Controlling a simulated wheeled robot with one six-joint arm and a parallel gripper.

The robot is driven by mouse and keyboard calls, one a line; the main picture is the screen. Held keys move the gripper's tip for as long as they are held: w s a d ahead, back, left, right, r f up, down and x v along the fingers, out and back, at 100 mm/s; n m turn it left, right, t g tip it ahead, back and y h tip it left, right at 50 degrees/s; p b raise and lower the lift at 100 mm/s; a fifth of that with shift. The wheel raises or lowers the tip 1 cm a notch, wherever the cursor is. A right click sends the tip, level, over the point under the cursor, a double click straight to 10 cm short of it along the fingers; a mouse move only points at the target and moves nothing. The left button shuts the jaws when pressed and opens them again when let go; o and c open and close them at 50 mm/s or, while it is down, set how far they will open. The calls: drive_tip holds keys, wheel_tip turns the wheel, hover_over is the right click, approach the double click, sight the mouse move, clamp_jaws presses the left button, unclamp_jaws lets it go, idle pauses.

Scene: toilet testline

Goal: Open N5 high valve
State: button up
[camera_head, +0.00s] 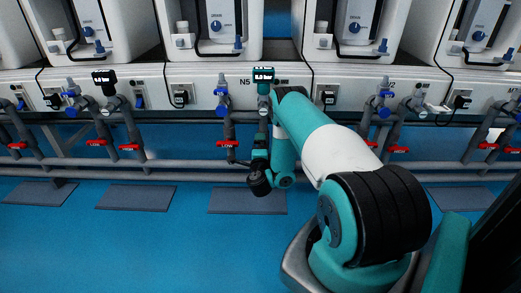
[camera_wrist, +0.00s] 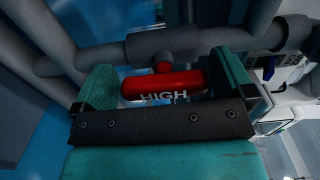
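The red HIGH valve handle (camera_wrist: 163,84) shows in the wrist view on a grey pipe (camera_wrist: 165,45). Its long side lies across the picture. My gripper (camera_wrist: 162,78) is open, with one teal finger near each end of the handle. The handle lies between the fingers; small gaps seem to show, but I cannot tell whether the right finger touches it. In the head view the N5 label (camera_head: 244,82) is on the white panel, with the red LOW handle (camera_head: 228,143) below it. My arm hides the HIGH handle there.
Other stations with red handles (camera_head: 387,150) stand left and right along the grey horizontal pipe (camera_head: 190,168). White toilet test units (camera_head: 215,28) stand above. Dark mats (camera_head: 136,197) lie on the blue floor (camera_head: 150,250), which is otherwise clear in front.

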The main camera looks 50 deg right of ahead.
drive_tip(key=shift+s+r, duration=0.1)
drive_tip(key=p+v, duration=1.7)
drive_tip(key=p, duration=0.7)
drive_tip(key=shift+p, duration=0.3)
drive_tip(key=shift+a, duration=0.15)
